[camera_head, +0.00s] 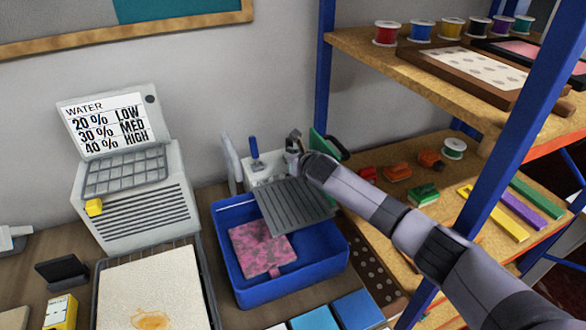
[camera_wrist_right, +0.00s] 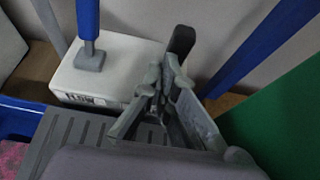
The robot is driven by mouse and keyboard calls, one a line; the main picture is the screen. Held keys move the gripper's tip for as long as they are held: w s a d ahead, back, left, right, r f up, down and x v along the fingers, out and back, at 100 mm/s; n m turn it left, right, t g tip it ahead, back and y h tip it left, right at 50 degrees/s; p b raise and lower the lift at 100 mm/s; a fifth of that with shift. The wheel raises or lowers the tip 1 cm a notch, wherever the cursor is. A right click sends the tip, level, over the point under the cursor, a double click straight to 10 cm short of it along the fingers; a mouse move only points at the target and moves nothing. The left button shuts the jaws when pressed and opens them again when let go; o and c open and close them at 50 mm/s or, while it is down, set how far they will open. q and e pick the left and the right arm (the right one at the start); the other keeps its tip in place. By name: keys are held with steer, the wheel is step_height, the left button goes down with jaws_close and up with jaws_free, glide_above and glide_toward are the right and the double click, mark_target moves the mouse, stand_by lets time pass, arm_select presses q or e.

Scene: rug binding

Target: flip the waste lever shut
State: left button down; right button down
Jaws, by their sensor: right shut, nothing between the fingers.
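A lever with a blue handle (camera_head: 253,147) stands upright on a white box (camera_head: 268,168) behind the blue tub. In the right wrist view the blue handle (camera_wrist_right: 88,20) rises from a grey foot on the white box (camera_wrist_right: 115,65). My left gripper is not in view.
A blue tub (camera_head: 232,278) holds a pink mottled piece (camera_head: 262,248), with a grey grooved board (camera_head: 292,207) across its back right. A green panel (camera_head: 318,146) stands right of the gripper. A blue shelf post (camera_head: 325,65) rises behind. A grey machine (camera_head: 135,190) stands left.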

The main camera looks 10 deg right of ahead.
mark_target(287, 146)
steer(key=shift+w+a+r, duration=0.15)
steer(key=shift+w+r, duration=0.05)
steer(key=shift+r, duration=0.5)
steer(key=shift+w+r, duration=0.1)
steer(key=shift+w, duration=0.1)
steer(key=shift+w+a, duration=0.1)
steer(key=shift+w, duration=0.65)
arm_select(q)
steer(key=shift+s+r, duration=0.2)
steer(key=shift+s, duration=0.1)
arm_select(e)
steer(key=shift+w, duration=0.2)
arm_select(q)
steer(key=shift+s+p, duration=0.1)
steer(key=shift+p, duration=0.2)
arm_select(e)
steer(key=shift+r, duration=0.1)
